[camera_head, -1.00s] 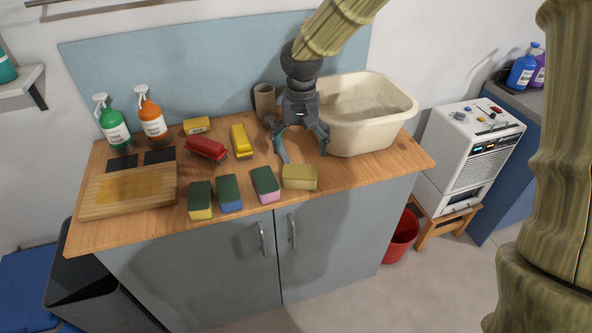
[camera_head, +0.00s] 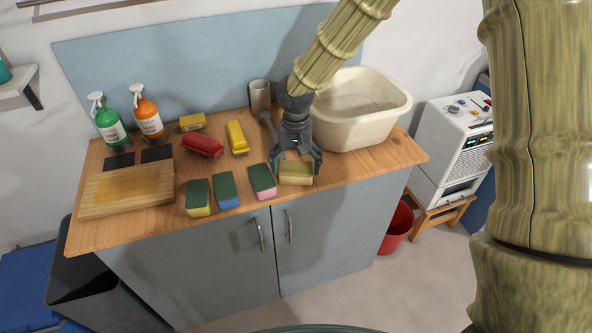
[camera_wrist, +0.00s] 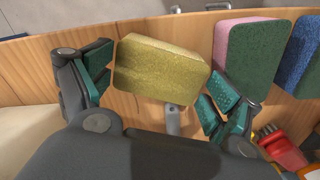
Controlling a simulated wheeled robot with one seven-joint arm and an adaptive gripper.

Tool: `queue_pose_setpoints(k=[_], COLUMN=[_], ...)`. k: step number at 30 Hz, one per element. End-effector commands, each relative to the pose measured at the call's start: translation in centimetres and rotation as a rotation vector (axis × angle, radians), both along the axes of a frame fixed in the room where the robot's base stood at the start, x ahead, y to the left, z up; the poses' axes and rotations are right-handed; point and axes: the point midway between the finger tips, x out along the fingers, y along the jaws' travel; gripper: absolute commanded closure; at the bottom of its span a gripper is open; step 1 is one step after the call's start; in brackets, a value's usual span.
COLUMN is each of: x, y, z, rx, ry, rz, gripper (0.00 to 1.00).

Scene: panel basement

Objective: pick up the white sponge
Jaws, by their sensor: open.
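No plainly white sponge shows. A pale yellow sponge block (camera_head: 296,176) lies at the front edge of the wooden worktop, right of the other sponges. My gripper (camera_head: 297,166) is open, low over this block, with one finger on either side. In the wrist view the yellow block (camera_wrist: 160,68) lies between the teal-padded fingers (camera_wrist: 152,80), with a gap at the right finger; contact at the left finger cannot be told. To its left are sponges with dark green tops: one pink (camera_head: 262,182), one blue (camera_head: 227,191) and one yellow (camera_head: 198,198).
A cream basin (camera_head: 360,112) stands behind and right of my gripper. A cutting board (camera_head: 126,190) and two spray bottles are at left.

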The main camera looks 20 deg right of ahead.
Motion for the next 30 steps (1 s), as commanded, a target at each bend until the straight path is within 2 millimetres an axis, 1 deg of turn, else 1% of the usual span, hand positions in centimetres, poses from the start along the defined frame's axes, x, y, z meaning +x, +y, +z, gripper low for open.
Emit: queue_pose_setpoints(k=[3,6,10,16,17,18,19,23,24,30], x=[0.0,-0.1,0.0,0.0,0.0,0.0,0.0,0.0,0.0,0.0], y=[0.0,0.0,0.0,0.0,0.0,0.0,0.0,-0.1,-0.1,0.0], z=[-1.1,-1.8,-2.2,-2.2,-2.2,-2.2,-2.2,-2.2,-2.2,-2.2], rx=[0.000,0.000,0.000,0.000,0.000,0.000,0.000,0.000,0.000,0.000], ry=[0.001,0.000,-0.002,-0.002,-0.002,-0.002,-0.002,-0.002,-0.002,-0.002], rz=[0.000,-0.001,-0.001,-0.001,-0.001,-0.001,-0.001,-0.001,-0.001,-0.001], gripper=[0.10,0.10,0.10,0.10,0.13,0.21,0.24,0.25,0.27,0.27])
